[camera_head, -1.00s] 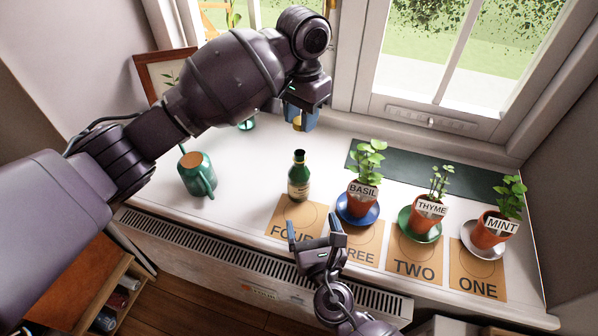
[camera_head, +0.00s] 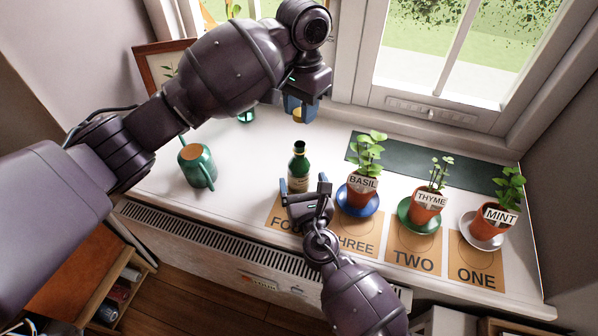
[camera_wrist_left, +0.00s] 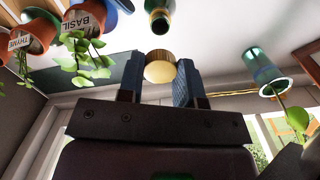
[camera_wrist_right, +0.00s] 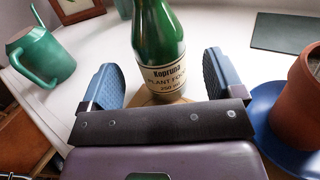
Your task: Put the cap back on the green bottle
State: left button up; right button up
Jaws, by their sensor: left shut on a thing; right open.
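The green bottle (camera_head: 299,166) stands upright on the sill, its dark neck uncovered at the top. In the right wrist view the bottle (camera_wrist_right: 160,50) shows a cream plant food label and stands between the fingers. My left gripper (camera_head: 300,108) is shut on the cap (camera_head: 298,115), held above and behind the bottle. In the left wrist view the round tan cap (camera_wrist_left: 160,67) sits between the blue fingertips, apart from the bottle mouth (camera_wrist_left: 160,22).
A teal watering can (camera_head: 196,166) stands left. Potted basil (camera_head: 358,192), thyme (camera_head: 427,205) and mint (camera_head: 490,222) stand on saucers to the right. Numbered cards (camera_head: 414,258) lie along the front edge. A framed picture (camera_head: 158,68) leans at the back left. The sill between can and bottle is clear.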

jog(key=shift+x, duration=1.5)
jog(key=c, duration=1.4)
pick_arm(q)
jog(key=shift+s+a+f, duration=0.1)
jog(key=shift+s+f, duration=0.05)
jog(key=shift+f, duration=2.35)
pick_arm(e)
jog(key=shift+o, duration=0.2)
pick_arm(q)
jog(key=shift+s+f, duration=0.1)
jog(key=shift+f, duration=0.8)
jog(key=shift+f, duration=0.55)
